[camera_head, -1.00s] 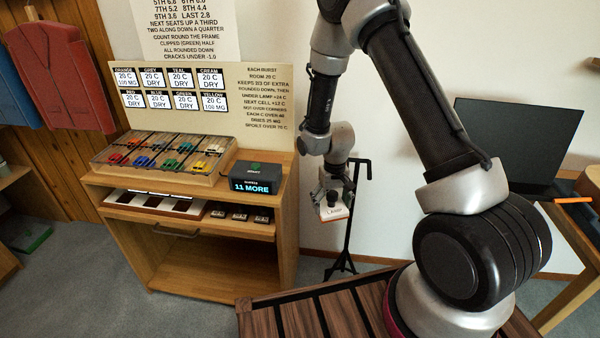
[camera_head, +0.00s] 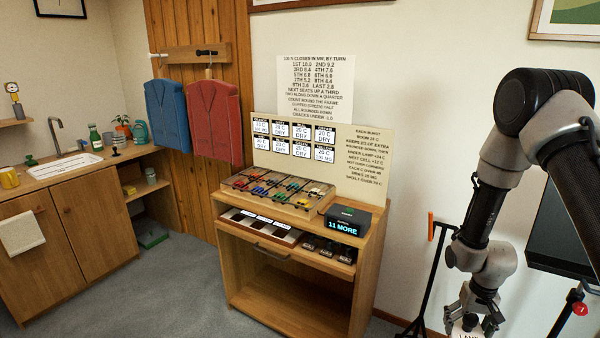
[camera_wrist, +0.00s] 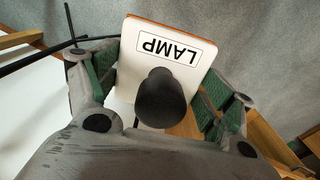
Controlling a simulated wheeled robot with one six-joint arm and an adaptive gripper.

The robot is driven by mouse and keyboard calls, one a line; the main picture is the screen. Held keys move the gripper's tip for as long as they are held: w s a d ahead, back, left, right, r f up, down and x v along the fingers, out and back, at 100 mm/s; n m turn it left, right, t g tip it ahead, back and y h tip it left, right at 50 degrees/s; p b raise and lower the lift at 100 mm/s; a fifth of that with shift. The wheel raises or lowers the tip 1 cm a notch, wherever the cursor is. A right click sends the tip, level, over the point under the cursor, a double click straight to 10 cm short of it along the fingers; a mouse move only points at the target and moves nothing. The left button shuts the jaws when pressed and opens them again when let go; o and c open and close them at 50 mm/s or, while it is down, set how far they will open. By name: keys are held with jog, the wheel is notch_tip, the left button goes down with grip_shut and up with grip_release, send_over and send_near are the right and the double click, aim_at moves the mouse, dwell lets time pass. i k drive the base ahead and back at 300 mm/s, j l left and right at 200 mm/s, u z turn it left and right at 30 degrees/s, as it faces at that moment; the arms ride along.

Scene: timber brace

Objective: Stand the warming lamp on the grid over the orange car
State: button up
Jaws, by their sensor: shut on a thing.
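My gripper (camera_head: 472,318) hangs low at the right of the head view, shut on the warming lamp (camera_head: 467,333). In the wrist view the lamp (camera_wrist: 190,62) is a white block with an orange edge, a "LAMP" label and a black knob (camera_wrist: 160,98); the green finger pads (camera_wrist: 160,88) are on both sides. The lamp is well away from the cabinet, to its right. The case of small coloured cars under a grid (camera_head: 275,188) is on the cabinet top. The orange car (camera_head: 252,175) appears to be at its back left, too small to be sure.
A dark box reading "11 MORE" (camera_head: 342,222) stands right of the case. Below it, an open drawer (camera_head: 262,232) juts forward. A black stand (camera_head: 430,265) is between the cabinet and my arm. Grey floor is clear in front of the cabinet.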

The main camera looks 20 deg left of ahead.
aim_at(256, 171)
jog(key=z, duration=2)
jog(key=k+j+z, duration=0.15)
jog(key=j+z, duration=0.25)
jog(key=k+j+z, duration=0.45)
jog(key=z, duration=0.3)
jog(key=k+j, duration=0.2)
jog(key=k, duration=0.3)
jog(key=k+j, duration=0.15)
jog(key=k, duration=0.3)
jog(key=k+j, duration=0.2)
jog(key=k, duration=0.3)
jog(key=k+j, duration=0.15)
jog(key=k, duration=0.95)
jog(key=k+j+u, duration=0.1)
jog(key=k, duration=0.5)
jog(key=k+j, duration=0.1)
jog(key=k, duration=0.5)
